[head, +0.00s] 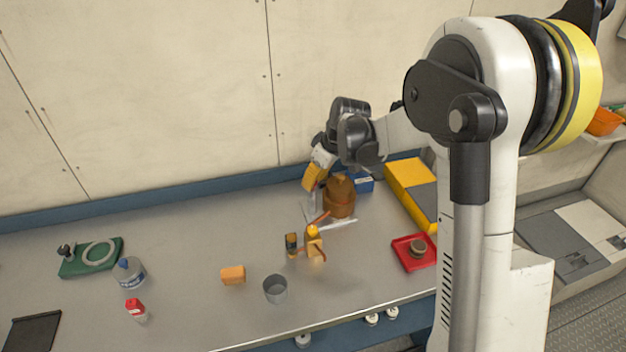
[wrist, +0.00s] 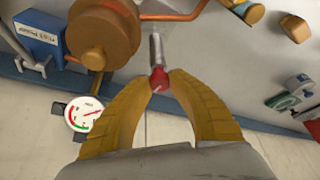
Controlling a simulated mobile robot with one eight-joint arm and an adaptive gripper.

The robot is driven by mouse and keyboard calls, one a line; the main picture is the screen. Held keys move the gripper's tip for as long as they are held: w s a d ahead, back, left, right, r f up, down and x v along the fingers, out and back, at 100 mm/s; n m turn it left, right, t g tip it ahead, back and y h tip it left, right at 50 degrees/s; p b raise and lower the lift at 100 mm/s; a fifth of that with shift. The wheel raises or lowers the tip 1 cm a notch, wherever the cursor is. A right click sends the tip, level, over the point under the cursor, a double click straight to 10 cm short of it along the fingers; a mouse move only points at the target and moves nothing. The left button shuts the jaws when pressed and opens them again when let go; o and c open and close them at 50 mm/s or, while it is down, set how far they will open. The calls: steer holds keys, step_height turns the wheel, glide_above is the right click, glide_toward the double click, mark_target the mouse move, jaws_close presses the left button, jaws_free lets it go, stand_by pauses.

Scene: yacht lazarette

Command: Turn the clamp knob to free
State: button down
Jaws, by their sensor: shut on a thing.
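A red knob (wrist: 158,79) on the end of a silver rod (wrist: 156,46) sits between the tips of my gripper (wrist: 160,82) in the wrist view. The yellow fingers are closed on it. The knob's pointer or marking cannot be made out. In the head view my gripper (head: 312,183) is low over the bench, beside the left of a brown round-bodied device (head: 340,204). That device also shows in the wrist view (wrist: 98,38), just left of the rod. The knob is hidden in the head view.
A blue box (head: 365,185) and yellow case (head: 406,178) stand right of the device. A dial gauge (wrist: 85,114) is close to my left finger. A red tray (head: 398,259), grey cup (head: 275,289) and orange block (head: 233,274) are nearer the front.

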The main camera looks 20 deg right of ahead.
steer(key=shift+n, duration=0.6)
steer(key=shift+g, duration=0.3)
steer(key=c, duration=1.1)
jaws_free()
steer(key=shift+y, duration=0.3)
steer(key=v, duration=1.2)
steer(key=shift+a, duration=0.1)
